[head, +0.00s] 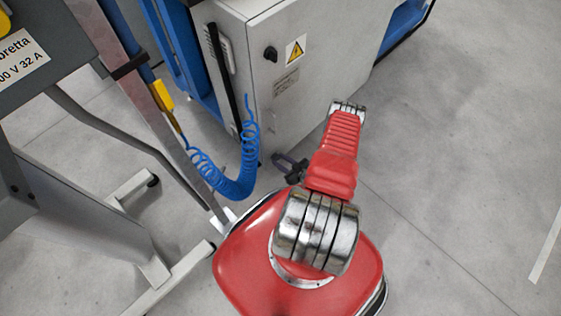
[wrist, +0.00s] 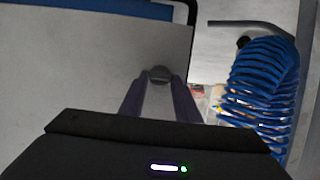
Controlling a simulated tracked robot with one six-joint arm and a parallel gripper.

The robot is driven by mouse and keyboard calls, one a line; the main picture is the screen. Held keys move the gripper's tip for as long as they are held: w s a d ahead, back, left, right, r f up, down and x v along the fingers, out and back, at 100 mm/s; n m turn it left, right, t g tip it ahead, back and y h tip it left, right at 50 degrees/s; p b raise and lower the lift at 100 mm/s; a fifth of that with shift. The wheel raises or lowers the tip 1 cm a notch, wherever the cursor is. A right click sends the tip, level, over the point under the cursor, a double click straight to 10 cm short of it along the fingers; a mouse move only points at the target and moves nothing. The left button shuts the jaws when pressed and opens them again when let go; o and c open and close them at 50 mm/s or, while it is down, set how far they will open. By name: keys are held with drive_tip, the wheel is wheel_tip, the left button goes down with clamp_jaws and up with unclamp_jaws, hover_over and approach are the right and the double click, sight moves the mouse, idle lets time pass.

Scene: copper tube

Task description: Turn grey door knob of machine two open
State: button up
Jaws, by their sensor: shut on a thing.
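The grey cabinet of the machine (head: 315,95) stands at the top middle of the head view, and its flat panel (wrist: 80,75) fills the left of the wrist view. My gripper (head: 282,160) is low beside the cabinet's front. In the wrist view its two dark fingers (wrist: 160,82) close in on a small round grey knob (wrist: 159,72) at their tips. The knob's angle is hard to read, and the fingers hide part of it. In the head view I cannot make out the held knob.
A black switch (head: 270,53) and a yellow warning sign (head: 295,50) are on the cabinet. A blue coiled hose (head: 235,182) hangs left of my gripper, and also shows in the wrist view (wrist: 262,92). A grey stand (head: 90,230) is at left. Floor at right (head: 460,170) is clear.

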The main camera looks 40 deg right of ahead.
drive_tip(key=shift+y, duration=0.3)
drive_tip(key=m+y, duration=0.1)
drive_tip(key=m, duration=0.2)
drive_tip(key=shift+d+y, duration=0.35)
drive_tip(key=shift+y, duration=0.05)
drive_tip(key=shift+d+f+m+t+y, duration=0.2)
drive_tip(key=shift+m+y, duration=0.45)
drive_tip(key=shift+m, duration=0.4)
drive_tip(key=shift+d+f+m+t+y, duration=0.2)
drive_tip(key=shift+m+y, duration=0.45)
drive_tip(key=shift+m, duration=0.4)
drive_tip(key=o, duration=1)
drive_tip(key=shift+o, duration=0.2)
drive_tip(key=shift+s, duration=0.1)
drive_tip(key=v, duration=1.3)
drive_tip(key=shift+s, duration=0.35)
drive_tip(key=shift+d, duration=0.1)
